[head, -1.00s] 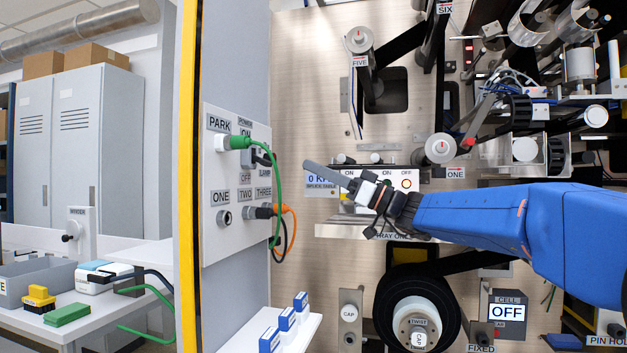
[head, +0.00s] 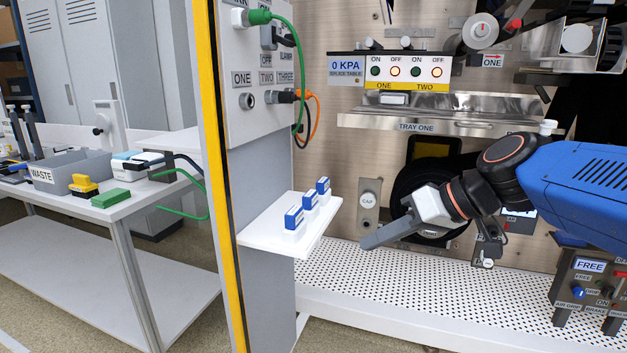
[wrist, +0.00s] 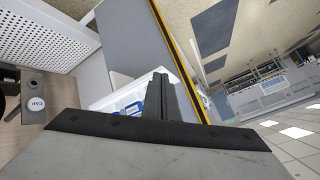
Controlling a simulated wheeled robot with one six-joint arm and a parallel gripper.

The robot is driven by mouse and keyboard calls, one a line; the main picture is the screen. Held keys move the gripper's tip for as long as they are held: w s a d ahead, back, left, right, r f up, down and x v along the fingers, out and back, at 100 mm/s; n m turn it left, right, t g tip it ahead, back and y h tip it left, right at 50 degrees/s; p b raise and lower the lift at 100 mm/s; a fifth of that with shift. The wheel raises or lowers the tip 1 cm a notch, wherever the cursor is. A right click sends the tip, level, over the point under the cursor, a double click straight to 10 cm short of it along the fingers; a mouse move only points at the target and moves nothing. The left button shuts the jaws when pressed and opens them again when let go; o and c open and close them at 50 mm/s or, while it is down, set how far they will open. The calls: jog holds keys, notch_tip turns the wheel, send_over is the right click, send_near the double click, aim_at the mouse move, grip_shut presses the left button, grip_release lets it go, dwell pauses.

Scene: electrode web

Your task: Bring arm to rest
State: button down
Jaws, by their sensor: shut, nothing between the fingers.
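My blue arm (head: 585,185) comes in from the right in the head view. Its gripper (head: 366,243) points left and slightly down, in front of the machine's lower panel and above the white perforated shelf (head: 440,295). The dark fingers are together with nothing between them. In the wrist view the shut fingers (wrist: 161,85) stick out over a small white shelf with blue-and-white boxes. My gripper covers part of the dark roll behind it.
The white side shelf (head: 270,238) holds blue-topped boxes (head: 310,200) left of my gripper. Tray one (head: 440,125) is above. The CAP post (head: 369,200) stands just behind. A control box (head: 590,285) is at lower right. Cables (head: 297,70) hang from the side panel.

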jog(key=s+d+f+m+h, duration=0.2)
jog(key=s+d+f+h, duration=0.2)
jog(key=s+d+f, duration=0.2)
jog(key=s+d+f+m+h, duration=0.3)
jog(key=s+d+f, duration=0.4)
jog(key=d+f, duration=0.4)
jog(key=shift+s+d+f+m+h, duration=0.15)
jog(key=shift+f+m+h, duration=0.15)
jog(key=shift+h, duration=0.6)
